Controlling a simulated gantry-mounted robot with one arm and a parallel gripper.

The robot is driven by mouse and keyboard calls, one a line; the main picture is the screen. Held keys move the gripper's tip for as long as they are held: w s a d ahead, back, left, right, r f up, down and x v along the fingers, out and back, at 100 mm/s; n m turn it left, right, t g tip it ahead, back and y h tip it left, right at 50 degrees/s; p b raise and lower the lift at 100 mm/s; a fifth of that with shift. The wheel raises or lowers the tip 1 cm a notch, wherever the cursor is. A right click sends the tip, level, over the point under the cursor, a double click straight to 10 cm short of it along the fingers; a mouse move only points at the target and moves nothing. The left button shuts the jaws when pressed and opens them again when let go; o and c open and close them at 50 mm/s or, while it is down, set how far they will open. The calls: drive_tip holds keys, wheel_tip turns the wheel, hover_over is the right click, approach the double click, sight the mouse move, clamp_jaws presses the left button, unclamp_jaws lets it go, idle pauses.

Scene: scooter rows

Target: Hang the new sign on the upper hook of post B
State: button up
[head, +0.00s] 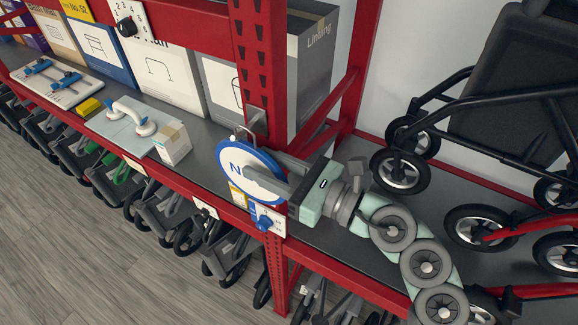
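A round sign (234,158) with a blue rim and a white face showing an "N" stands upright in front of a red post (259,65). The rest of its lettering is covered by a finger. A thin wire loop or hook (236,135) shows at its top edge; I cannot tell whether the sign hangs from it. My gripper (268,172) reaches in from the right, with one grey finger across the sign's face and the other apparently behind it. Whether the fingers press on the sign is not clear. No post letter is readable.
A grey shelf holds a white box (173,143), a suction handle (135,117) on a pale plate and several cartons. Folded scooters line the space underneath; a wheeled walker (500,110) stands at right.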

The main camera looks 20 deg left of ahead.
sight(231, 157)
drive_tip(key=shift+p+x, duration=0.35)
drive_tip(key=shift+x, duration=1.2)
clamp_jaws()
drive_tip(key=c, duration=0.6)
unclamp_jaws()
clamp_jaws()
drive_tip(key=shift+r+b, duration=0.4)
